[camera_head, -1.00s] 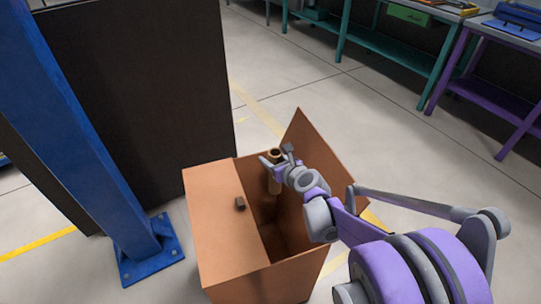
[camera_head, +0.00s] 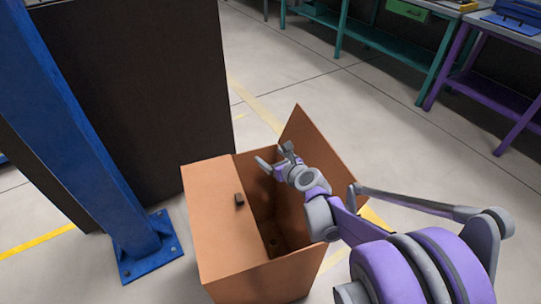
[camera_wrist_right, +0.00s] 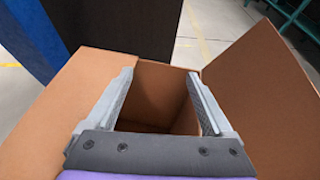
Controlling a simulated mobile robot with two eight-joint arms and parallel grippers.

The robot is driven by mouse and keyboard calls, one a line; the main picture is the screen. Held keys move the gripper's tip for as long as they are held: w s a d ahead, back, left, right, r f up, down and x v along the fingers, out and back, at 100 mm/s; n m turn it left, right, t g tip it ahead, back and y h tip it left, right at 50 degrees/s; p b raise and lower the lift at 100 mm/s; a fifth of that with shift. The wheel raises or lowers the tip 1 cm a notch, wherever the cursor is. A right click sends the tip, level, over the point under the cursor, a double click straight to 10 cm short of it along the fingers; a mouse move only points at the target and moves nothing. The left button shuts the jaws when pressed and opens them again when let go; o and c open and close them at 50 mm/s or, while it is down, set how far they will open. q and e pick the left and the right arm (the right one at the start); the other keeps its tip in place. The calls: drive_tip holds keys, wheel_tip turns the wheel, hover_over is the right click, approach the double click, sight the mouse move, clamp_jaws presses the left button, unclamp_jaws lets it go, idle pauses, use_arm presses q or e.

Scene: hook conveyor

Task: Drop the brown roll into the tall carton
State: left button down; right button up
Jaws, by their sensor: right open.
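The tall carton (camera_head: 228,225) stands on the floor with its top flaps open. My right gripper (camera_head: 274,158) is over the carton's opening, near its back side. Its two fingers are spread apart with nothing between them, and the right wrist view (camera_wrist_right: 165,95) shows the carton's inside between them. Most of the carton's inside is in shadow. My left gripper is not in view.
A blue post (camera_head: 95,140) with a floor plate stands left of the carton, in front of a dark panel (camera_head: 130,90). A teal bench (camera_head: 375,40) and a purple bench (camera_head: 490,95) stand at the back right. Open floor lies between.

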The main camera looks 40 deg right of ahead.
use_arm(q)
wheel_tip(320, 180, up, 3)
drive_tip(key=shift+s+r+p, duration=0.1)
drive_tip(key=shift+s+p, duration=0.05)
drive_tip(key=shift+p, duration=1.05)
use_arm(e)
drive_tip(key=v, duration=1)
drive_tip(key=s+a+f+n+g+y, duration=0.2)
drive_tip(key=s+a+n, duration=0.1)
drive_tip(key=a+n, duration=0.6)
drive_tip(key=s+a+f+n+g+y, duration=0.2)
drive_tip(key=a+n, duration=0.5)
drive_tip(key=n, duration=0.3)
drive_tip(key=s+a+f+n+g+h, duration=0.1)
drive_tip(key=s+a+f+n+g, duration=0.1)
drive_tip(key=s+n, duration=0.5)
drive_tip(key=s+a+f+n+g, duration=0.15)
drive_tip(key=s+n, duration=0.25)
drive_tip(key=n, duration=0.7)
use_arm(q)
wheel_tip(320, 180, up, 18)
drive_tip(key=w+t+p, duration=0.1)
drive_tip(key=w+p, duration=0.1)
drive_tip(key=p, duration=1.3)
drive_tip(key=shift+p, duration=0.4)
use_arm(e)
wheel_tip(320, 180, up, 18)
drive_tip(key=w+n, duration=0.1)
drive_tip(key=w, duration=0.1)
drive_tip(key=shift+a+h, duration=0.3)
